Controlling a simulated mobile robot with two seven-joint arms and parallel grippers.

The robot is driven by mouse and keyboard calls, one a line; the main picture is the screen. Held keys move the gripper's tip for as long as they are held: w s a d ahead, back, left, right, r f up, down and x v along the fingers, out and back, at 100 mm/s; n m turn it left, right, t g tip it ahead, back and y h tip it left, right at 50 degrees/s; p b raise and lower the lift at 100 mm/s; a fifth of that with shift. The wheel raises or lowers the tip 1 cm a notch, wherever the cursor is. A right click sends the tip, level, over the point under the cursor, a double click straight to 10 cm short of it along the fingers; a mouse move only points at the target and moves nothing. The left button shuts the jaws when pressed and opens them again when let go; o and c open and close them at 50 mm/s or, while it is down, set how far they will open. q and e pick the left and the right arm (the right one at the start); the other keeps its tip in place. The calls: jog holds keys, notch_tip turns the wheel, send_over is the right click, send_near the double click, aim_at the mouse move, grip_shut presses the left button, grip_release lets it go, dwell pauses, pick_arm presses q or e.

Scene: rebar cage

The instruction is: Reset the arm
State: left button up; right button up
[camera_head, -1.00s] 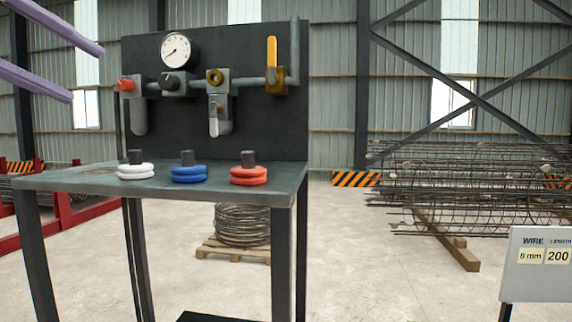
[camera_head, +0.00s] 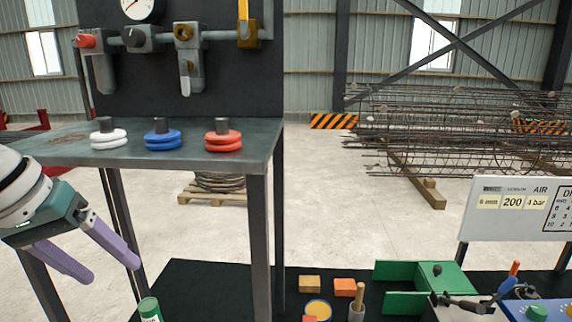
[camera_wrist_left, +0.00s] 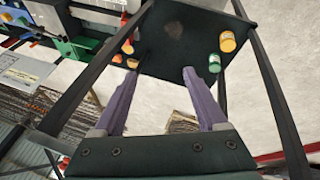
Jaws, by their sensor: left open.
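My left gripper (camera_head: 110,268) has purple fingers spread apart with nothing between them. It hangs at the lower left of the head view, in front of the steel table (camera_head: 60,145) and lower in the picture than its top. In the left wrist view the open fingers (camera_wrist_left: 160,74) point toward a dark surface (camera_wrist_left: 185,60) with several small items on it. My right gripper is not in view.
White rings (camera_head: 108,139), blue rings (camera_head: 162,140) and red rings (camera_head: 223,141) sit around pegs on the steel table. A green cylinder (camera_head: 150,310) is near my left gripper. A dark lower surface (camera_head: 200,285) carries blocks and green fixtures (camera_head: 405,300).

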pick_arm(q)
jog(key=s+a+m+y, duration=0.2)
jog(key=a+y, duration=0.5)
jog(key=a, duration=0.5)
jog(key=s+d+f+m+h, duration=0.2)
jog(key=s+d+f, duration=0.4)
jog(key=s+d, duration=0.4)
jog(key=s+d+r+h, duration=0.1)
jog(key=s+d, duration=0.2)
jog(key=s, duration=0.4)
jog(key=s+d+r+h, duration=0.1)
jog(key=s+d, duration=0.3)
jog(key=s, duration=0.3)
jog(key=shift+s+d+g+h, duration=0.15)
jog(key=shift+d+g+h, duration=0.15)
jog(key=shift+f, duration=0.1)
